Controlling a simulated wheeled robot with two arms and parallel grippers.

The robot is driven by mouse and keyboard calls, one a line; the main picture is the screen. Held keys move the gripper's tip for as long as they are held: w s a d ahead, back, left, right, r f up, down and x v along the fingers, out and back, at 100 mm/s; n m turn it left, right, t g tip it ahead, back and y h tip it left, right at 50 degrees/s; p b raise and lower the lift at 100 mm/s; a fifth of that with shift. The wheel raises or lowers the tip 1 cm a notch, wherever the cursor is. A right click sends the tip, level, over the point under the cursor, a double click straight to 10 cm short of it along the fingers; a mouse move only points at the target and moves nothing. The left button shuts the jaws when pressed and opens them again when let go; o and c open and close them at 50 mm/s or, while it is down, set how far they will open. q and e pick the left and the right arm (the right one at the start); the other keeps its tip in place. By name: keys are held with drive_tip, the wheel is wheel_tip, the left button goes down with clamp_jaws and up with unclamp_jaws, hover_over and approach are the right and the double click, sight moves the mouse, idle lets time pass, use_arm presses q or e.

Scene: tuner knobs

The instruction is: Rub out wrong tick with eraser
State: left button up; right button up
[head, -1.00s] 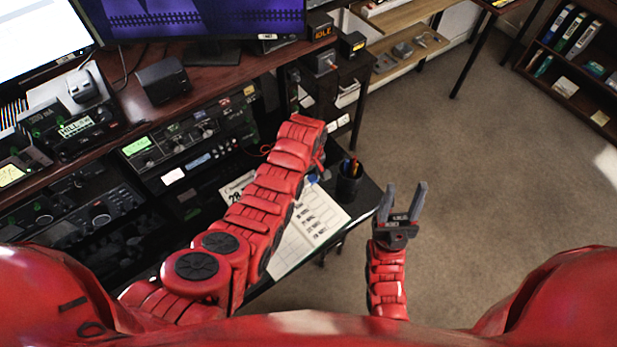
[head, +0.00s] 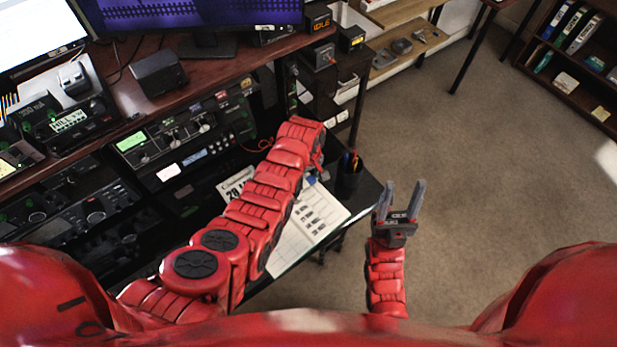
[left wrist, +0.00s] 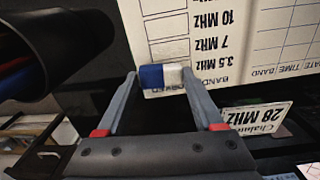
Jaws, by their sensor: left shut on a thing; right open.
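My left gripper (left wrist: 160,77) is shut on a small blue and white eraser (left wrist: 153,76), held between its fingertips in the left wrist view. The eraser is over the lower edge of a printed log sheet (left wrist: 205,18), which reads upside down there with MHz rows. I cannot tell whether the eraser touches the paper. In the head view the log sheet (head: 306,228) lies on the dark desk, and my red left arm hides most of the left gripper. No tick can be made out. My right gripper (head: 404,198) is open and empty, right of the desk.
A dark pen cup (head: 349,178) stands beside the sheet; it looms at upper left in the left wrist view (left wrist: 60,40). A 28 MHz card (left wrist: 258,117) lies near the sheet. Radio gear (head: 185,135) fills the left. The carpet (head: 490,180) at right is clear.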

use_arm(q)
drive_tip(key=shift+f+b, duration=0.4)
drive_tip(key=shift+f, duration=0.1)
idle(1.0)
